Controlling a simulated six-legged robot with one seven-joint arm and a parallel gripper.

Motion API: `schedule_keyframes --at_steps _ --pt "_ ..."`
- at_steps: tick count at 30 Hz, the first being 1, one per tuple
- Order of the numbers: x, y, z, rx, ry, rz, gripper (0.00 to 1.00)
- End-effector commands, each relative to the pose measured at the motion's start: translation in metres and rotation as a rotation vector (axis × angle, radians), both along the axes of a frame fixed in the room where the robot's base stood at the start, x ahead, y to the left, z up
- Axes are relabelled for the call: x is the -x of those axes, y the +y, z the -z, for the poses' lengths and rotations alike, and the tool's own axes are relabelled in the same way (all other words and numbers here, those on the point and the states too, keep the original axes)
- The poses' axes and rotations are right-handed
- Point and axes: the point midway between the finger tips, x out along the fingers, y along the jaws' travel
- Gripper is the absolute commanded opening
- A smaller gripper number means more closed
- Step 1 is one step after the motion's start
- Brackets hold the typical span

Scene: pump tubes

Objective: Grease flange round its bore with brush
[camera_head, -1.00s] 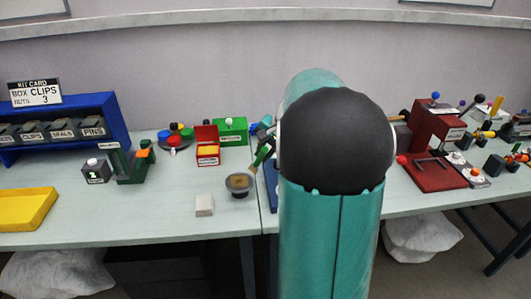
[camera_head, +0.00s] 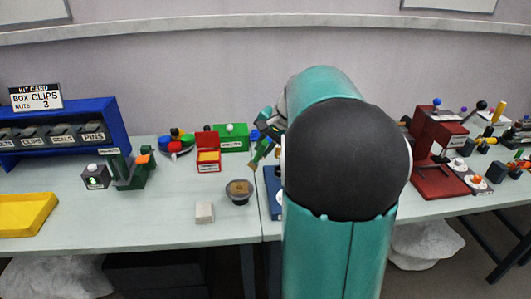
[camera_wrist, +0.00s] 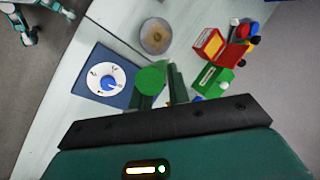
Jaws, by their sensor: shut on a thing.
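My gripper (camera_head: 272,135) is shut on the green brush (camera_wrist: 151,80), seen end-on by its round handle end in the wrist view. In the head view the brush (camera_head: 262,152) is tilted, its lower end above the bench and right of the dark round pot (camera_head: 239,188). The pot (camera_wrist: 155,36) holds brown stuff. A white marked disc (camera_wrist: 96,70) with a blue centre lies on a blue plate (camera_wrist: 82,92) left of the brush in the wrist view. I cannot tell if it is the flange. The brush's bristles are hidden in the wrist view.
A red box (camera_head: 207,158) and a green box (camera_head: 231,141) stand behind the pot. A pale block (camera_head: 204,212) lies left of it. A blue rack (camera_head: 60,130) and yellow tray (camera_head: 25,213) are at left. A red press (camera_head: 432,145) stands at right. My arm covers the middle.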

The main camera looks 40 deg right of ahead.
Motion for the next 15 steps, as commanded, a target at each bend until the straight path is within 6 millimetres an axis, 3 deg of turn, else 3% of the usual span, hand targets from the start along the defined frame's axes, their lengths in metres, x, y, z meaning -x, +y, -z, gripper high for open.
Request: schedule_keyframes --at_steps 6,15 --pt "0.003 0.004 -0.016 0.001 -0.002 -0.001 0.0" --pt "0.003 0.005 -0.017 0.0 0.0 -0.001 0.0"
